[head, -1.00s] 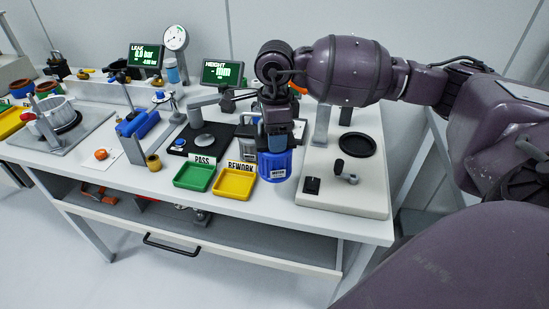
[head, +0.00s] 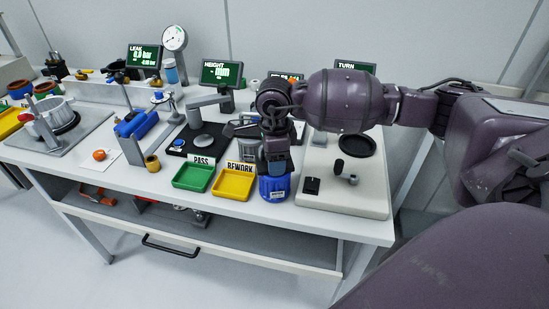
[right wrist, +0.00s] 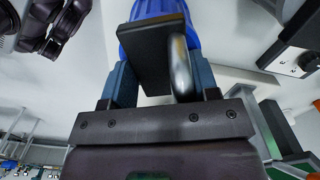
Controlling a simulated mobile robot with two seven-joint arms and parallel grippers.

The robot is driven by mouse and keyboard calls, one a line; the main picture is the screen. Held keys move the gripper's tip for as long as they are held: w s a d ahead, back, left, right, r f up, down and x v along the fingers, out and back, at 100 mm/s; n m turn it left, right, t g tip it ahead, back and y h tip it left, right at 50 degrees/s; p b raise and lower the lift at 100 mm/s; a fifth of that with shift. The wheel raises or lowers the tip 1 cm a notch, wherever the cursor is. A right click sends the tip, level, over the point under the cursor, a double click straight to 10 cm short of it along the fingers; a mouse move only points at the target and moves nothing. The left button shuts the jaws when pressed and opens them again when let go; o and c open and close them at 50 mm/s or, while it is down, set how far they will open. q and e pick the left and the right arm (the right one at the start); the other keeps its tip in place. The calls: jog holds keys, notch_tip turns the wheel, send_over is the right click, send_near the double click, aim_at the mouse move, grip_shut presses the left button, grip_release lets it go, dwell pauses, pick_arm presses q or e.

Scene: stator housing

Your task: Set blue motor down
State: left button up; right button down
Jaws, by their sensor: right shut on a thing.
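The blue motor (head: 275,189) is upright at the table's front edge, just right of the yellow REWORK tray (head: 233,184). Its bottom is at or very near the white table top; I cannot tell whether it touches. My right gripper (head: 276,167) comes from above and is shut on the top of the motor, hiding that part. In the right wrist view the blue ribbed body (right wrist: 158,9) shows beyond the fingers (right wrist: 150,85), with a dark plate and a shiny metal bar between them. My left gripper is not in view.
The green PASS tray (head: 193,177) stands left of the yellow one. A pale station base (head: 345,199) with a black knob and black disc is close on the right. A grey block (head: 245,150) stands behind the motor. The table's front edge is close.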

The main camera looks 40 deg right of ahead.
jog(key=shift+c, duration=1.9)
grip_release()
jog(key=shift+f, duration=0.1)
notch_tip(320, 180, up, 12)
